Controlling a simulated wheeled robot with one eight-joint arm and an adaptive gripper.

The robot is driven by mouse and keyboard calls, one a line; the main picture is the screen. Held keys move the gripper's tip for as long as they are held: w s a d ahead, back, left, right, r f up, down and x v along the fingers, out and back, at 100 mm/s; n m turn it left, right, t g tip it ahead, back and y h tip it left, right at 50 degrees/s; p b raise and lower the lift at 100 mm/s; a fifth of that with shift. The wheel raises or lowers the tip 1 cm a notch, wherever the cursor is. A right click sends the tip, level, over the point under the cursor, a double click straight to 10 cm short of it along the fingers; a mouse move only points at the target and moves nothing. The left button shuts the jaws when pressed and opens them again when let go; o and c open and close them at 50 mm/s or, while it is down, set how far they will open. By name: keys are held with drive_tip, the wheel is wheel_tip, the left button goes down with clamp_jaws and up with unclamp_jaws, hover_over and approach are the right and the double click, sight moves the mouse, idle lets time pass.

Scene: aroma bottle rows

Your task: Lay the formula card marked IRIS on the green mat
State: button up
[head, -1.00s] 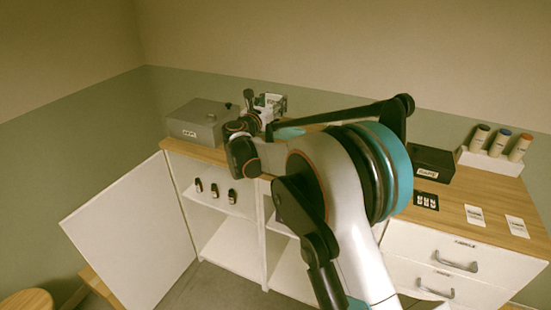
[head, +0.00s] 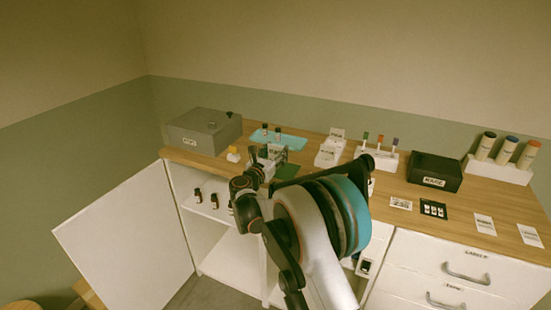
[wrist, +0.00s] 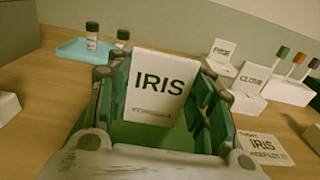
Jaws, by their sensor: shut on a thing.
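The IRIS card (wrist: 160,85) is a white card with black lettering, held upright between the fingers of my gripper (wrist: 158,95) in the wrist view. My gripper (head: 272,155) is shut on it, above the counter in the head view, where the card's lettering cannot be read. The green mat (head: 288,171) lies on the counter just below and beside the fingers. Green also shows below the card between the fingers in the wrist view (wrist: 150,132). My fingers hide part of the mat.
A teal tray (head: 291,141) with small bottles lies behind the mat. A white card holder (head: 328,154) stands right of it, near a rack of coloured-top sticks (head: 379,158). A grey box (head: 204,130) is at left, a black box (head: 435,172) at right. A cabinet door (head: 125,240) hangs open.

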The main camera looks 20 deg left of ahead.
drive_tip(key=shift+f, duration=0.65)
drive_tip(key=shift+f, duration=0.1)
drive_tip(key=o, duration=0.7)
drive_tip(key=s, duration=0.4)
drive_tip(key=s+p, duration=0.1)
drive_tip(key=s, duration=0.3)
drive_tip(key=s+a+p, duration=0.1)
drive_tip(key=s, duration=0.3)
